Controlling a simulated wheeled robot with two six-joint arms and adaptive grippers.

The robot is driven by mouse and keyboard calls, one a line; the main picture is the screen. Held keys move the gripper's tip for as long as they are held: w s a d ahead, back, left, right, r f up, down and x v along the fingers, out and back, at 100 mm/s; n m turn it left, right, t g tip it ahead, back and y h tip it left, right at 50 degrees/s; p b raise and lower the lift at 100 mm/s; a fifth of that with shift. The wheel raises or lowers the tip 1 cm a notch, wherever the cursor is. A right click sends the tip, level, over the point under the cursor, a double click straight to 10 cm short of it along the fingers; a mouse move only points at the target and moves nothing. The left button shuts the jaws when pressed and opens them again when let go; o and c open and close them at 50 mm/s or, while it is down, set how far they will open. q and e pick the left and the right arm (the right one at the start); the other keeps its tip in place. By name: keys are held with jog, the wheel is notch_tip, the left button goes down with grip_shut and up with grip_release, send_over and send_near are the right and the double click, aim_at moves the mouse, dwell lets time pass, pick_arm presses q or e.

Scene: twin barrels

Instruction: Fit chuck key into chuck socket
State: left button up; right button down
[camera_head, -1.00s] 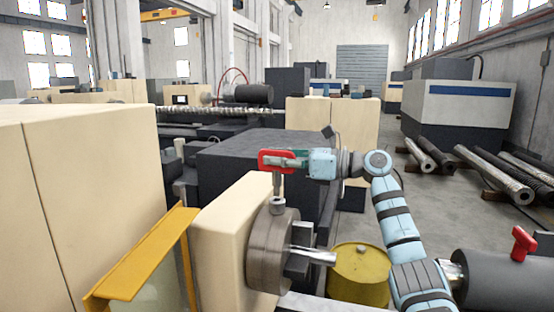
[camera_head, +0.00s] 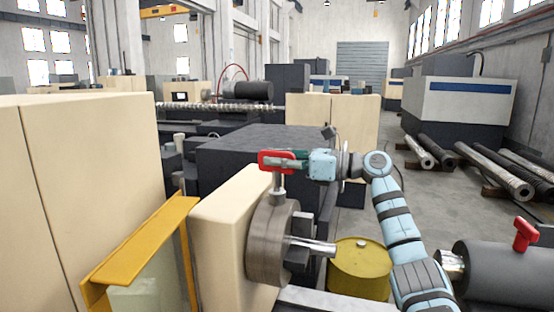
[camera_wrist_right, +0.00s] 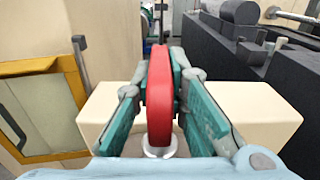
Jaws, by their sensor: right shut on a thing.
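The chuck key has a red loop handle (camera_head: 270,162) and a grey shank (camera_head: 278,184) that points down, roughly upright. My right gripper (camera_head: 275,161) is shut on the red handle, one finger on each side in the wrist view (camera_wrist_right: 160,95). The metal chuck (camera_head: 266,245) is mounted on the cream headstock (camera_head: 225,225) below it. A small round collar at the chuck's top, the socket (camera_head: 278,198), lies right under the shank. Shank and collar meet in the picture; I cannot tell how deep the tip sits. My left gripper is not in view.
A bright bar (camera_head: 315,246) sticks out of the chuck to the right. A yellow drum (camera_head: 360,268) stands beyond it. A grey tailstock with a red lever (camera_head: 524,234) is at right. A yellow guard frame (camera_head: 140,240) stands at left.

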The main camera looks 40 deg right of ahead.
jog(key=shift+f, duration=0.4)
jog(key=c, duration=1.5)
grip_release()
jog(key=shift+c, duration=0.2)
jog(key=v, duration=1.1)
jog(key=shift+s+d, duration=0.25)
jog(key=shift+s, duration=0.1)
jog(key=shift+s+d+r, duration=0.1)
jog(key=shift+s, duration=0.05)
